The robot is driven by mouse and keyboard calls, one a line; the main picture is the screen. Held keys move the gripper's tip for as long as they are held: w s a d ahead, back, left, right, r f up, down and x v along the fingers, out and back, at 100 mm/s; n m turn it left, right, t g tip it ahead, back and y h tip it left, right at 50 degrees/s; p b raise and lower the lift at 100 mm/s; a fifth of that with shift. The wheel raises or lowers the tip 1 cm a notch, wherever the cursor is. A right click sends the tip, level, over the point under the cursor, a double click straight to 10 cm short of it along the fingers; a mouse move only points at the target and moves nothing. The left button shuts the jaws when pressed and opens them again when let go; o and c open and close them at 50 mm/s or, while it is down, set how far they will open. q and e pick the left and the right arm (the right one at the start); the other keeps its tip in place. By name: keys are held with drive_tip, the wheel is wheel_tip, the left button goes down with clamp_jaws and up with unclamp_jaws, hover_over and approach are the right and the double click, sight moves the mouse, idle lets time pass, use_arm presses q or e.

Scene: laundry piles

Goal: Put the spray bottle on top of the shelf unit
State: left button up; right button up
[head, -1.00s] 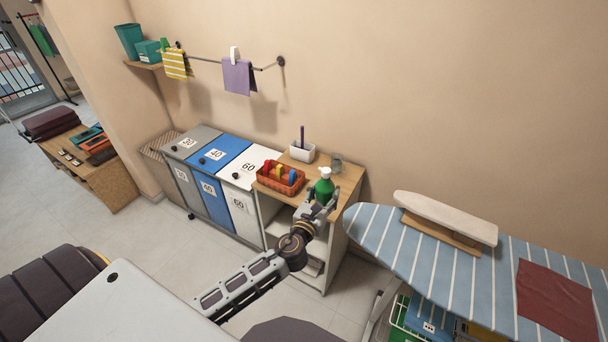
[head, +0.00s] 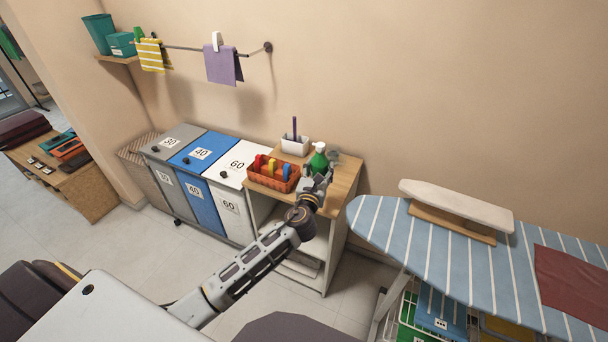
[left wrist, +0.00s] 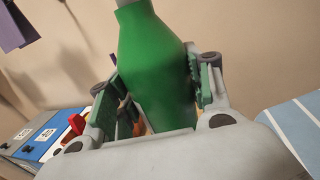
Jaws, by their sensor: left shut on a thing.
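The spray bottle (head: 318,160) is green with a white top. My left gripper (head: 317,178) is shut on it at the front part of the shelf unit's top. In the left wrist view the green bottle (left wrist: 153,70) stands between the two fingers, slightly tilted in the picture. The shelf unit (head: 343,187) has a wooden top and white open shelves below. I cannot tell whether the bottle's base touches the top, as my gripper hides it. My right gripper is not in view.
On the shelf unit's top are an orange basket (head: 262,182) with coloured items, a white holder (head: 295,147) and a small grey cup (head: 334,155). Lidded bins (head: 236,205) stand to the left, an ironing board (head: 450,255) to the right. The top's right part is bare.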

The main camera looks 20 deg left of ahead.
use_arm(q)
drive_tip(key=w+f+y+b, duration=0.1)
drive_tip(key=w+f+b, duration=0.1)
drive_tip(key=w+b, duration=0.5)
drive_tip(key=shift+w+d+f+n+b, duration=0.15)
drive_tip(key=shift+w+f+n+b, duration=0.2)
drive_tip(key=shift+w, duration=0.3)
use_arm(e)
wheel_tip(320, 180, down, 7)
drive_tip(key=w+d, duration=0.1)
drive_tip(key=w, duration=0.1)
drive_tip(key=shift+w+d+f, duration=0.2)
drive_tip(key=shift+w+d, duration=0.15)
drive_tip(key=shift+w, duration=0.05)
